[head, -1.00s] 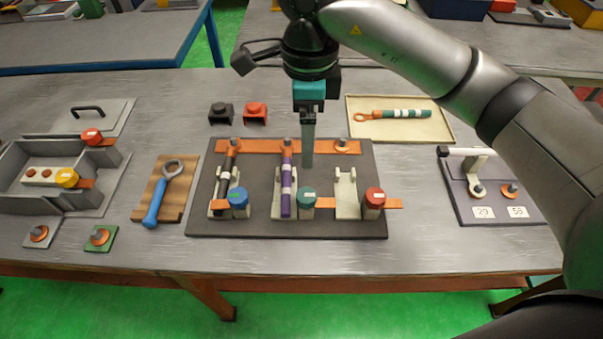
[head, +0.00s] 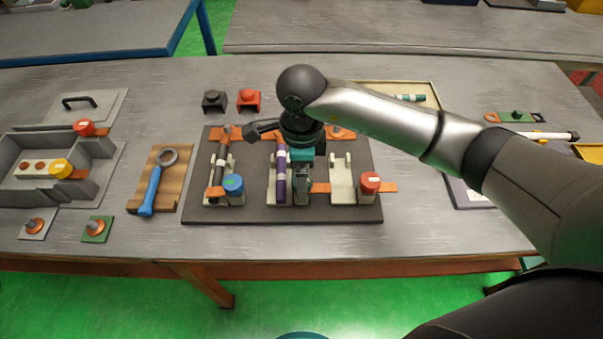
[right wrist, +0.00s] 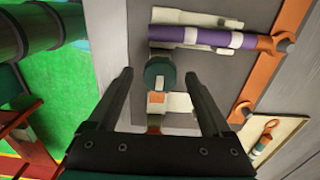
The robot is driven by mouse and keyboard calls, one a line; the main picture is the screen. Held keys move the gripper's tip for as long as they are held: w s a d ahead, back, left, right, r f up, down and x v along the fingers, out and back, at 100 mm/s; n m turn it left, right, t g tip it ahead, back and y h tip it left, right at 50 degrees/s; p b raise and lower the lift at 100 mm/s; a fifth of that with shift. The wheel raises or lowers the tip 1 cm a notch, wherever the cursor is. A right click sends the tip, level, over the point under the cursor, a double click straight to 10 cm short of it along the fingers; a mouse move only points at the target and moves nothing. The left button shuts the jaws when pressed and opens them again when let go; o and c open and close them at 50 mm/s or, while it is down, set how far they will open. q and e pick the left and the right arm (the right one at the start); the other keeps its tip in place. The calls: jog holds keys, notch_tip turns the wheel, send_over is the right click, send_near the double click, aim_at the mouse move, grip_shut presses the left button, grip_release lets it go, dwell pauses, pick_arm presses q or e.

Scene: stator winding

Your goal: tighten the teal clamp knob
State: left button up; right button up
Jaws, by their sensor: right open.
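The teal clamp knob (right wrist: 160,73) shows in the right wrist view as a round dark teal cap beside the purple-and-white rod (right wrist: 205,36). My right gripper (right wrist: 160,74) is open, with one finger on each side of the knob and gaps showing on both sides. I cannot tell how far above the knob the fingertips are. In the head view, my right gripper (head: 302,192) points down just right of the purple rod (head: 281,178) and hides the knob. My left gripper is not in view.
A blue knob (head: 233,184) and a red knob (head: 370,183) stand on the same dark board (head: 262,214). The black rod (head: 219,172) lies in the left cradle; the right cradle (head: 342,175) is empty. A blue wrench (head: 155,185) lies on a wooden block farther left.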

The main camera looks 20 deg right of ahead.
jog(key=shift+c, duration=0.2)
grip_shut()
dwell(0.6)
